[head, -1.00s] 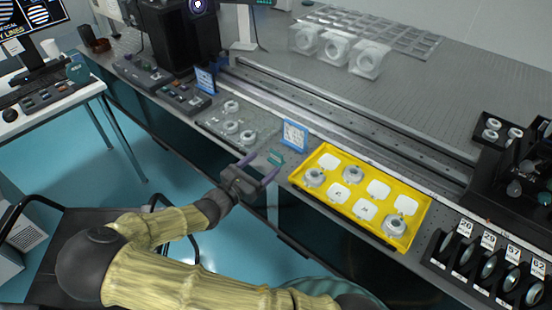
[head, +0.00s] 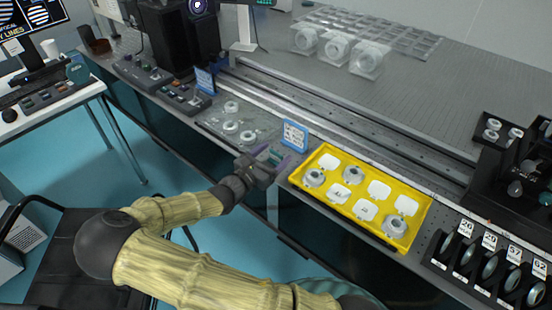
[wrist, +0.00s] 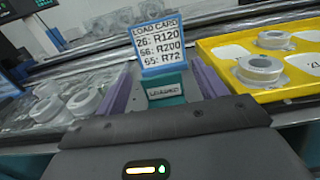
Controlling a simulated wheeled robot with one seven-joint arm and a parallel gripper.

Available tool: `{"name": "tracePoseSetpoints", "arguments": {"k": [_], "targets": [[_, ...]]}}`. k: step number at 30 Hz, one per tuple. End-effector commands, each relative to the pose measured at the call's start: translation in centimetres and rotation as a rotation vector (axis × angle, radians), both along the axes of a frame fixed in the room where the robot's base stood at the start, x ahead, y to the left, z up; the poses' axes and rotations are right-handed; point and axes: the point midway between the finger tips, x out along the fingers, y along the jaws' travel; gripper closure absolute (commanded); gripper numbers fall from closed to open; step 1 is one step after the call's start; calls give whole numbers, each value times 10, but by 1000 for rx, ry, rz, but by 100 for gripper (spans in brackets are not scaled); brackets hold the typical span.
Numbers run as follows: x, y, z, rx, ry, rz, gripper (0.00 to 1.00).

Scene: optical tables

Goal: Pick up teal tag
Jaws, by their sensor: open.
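The teal tag (wrist: 165,98), with a pale printed label, is at the front edge of the optical table, just below the blue-framed load card (wrist: 159,45). In the wrist view it shows between the two purple fingers of my gripper (wrist: 162,78). The fingers are open, with a gap on both sides of the tag, and no grip on it is visible. In the head view my gripper (head: 269,160) reaches the table edge, and the teal tag (head: 273,156) is small and partly hidden there.
A yellow tray (head: 333,205) with white cards and ring parts lies right of my gripper. A clear plate (head: 215,122) with several rings lies to the left. The load card (head: 294,135) stands behind. A chair (head: 75,225) is below at left.

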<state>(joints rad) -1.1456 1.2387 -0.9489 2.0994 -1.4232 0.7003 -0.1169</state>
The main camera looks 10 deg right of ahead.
Motion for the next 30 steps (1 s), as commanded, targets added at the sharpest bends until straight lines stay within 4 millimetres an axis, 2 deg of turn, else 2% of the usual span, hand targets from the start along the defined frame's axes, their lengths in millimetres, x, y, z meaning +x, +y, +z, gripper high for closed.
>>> {"name": "tracePoseSetpoints", "arguments": {"k": [6, 13, 23, 26, 30], "targets": [[0, 0, 0, 0, 0, 0, 31], [0, 0, 0, 0, 0, 0, 76], [0, 0, 4, 1, -1, 0, 77], [0, 0, 13, 1, -2, 0, 77], [0, 0, 36, 3, -3, 0, 77]]}}
